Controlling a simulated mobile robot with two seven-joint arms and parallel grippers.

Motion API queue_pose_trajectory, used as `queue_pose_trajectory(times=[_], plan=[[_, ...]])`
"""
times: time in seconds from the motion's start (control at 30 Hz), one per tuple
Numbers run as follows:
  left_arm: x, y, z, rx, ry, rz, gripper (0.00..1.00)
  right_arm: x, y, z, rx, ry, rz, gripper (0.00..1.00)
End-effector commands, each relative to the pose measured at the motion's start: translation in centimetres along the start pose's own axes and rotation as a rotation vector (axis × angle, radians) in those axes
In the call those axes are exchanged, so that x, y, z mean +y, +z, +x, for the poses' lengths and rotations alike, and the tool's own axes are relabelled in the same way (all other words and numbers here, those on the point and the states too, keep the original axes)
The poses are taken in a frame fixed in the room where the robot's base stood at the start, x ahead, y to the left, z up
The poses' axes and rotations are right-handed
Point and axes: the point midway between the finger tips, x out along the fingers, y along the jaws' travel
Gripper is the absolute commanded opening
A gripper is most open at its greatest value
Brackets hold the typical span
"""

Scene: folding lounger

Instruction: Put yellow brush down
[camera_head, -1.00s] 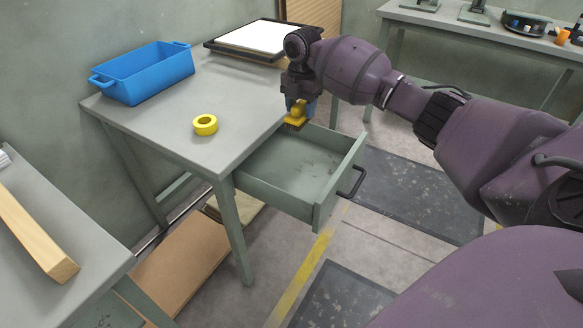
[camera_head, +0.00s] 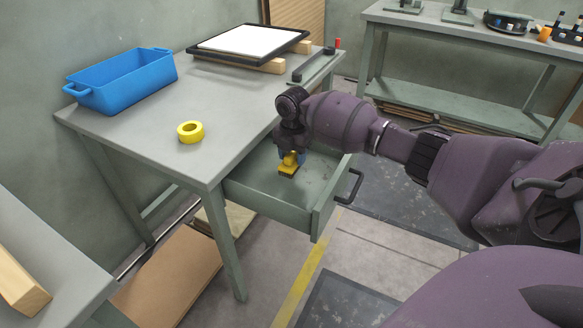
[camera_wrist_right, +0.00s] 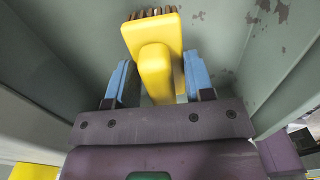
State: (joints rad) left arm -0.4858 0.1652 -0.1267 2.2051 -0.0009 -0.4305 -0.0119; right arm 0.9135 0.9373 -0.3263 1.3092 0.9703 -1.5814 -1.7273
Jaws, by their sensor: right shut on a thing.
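The yellow brush (camera_head: 289,168) is in my right gripper (camera_head: 290,154), over the inside of the open drawer (camera_head: 328,205). In the right wrist view the brush (camera_wrist_right: 154,50) sits between the blue fingers of the gripper (camera_wrist_right: 157,82), with its brown bristles pointing away from the gripper. The drawer's floor (camera_wrist_right: 215,30) and walls surround it there. The brush is low in the drawer; I cannot tell whether its bristles touch the floor. My left gripper is not in view.
The grey table (camera_head: 150,150) above the drawer holds a yellow tape roll (camera_head: 190,132), a blue bin (camera_head: 122,82) and a black-framed white panel (camera_head: 250,42). The drawer has a black handle (camera_head: 350,188). A second bench (camera_head: 470,30) stands at the back right.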

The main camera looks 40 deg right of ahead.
Motion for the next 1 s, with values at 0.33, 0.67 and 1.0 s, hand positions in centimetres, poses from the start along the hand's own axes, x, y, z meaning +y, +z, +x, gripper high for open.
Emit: queue_pose_trajectory(times=[0.33,0.67,1.0], plan=[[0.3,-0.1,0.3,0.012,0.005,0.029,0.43,-0.1,-0.1,4.7,0.003,-0.006,0.0,0.26],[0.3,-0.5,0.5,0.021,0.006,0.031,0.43,-0.1,-0.1,4.8,0.002,-0.004,0.0,0.26],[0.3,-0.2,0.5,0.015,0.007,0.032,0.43,-0.1,-0.1,4.8,0.002,-0.004,0.0,0.74]])
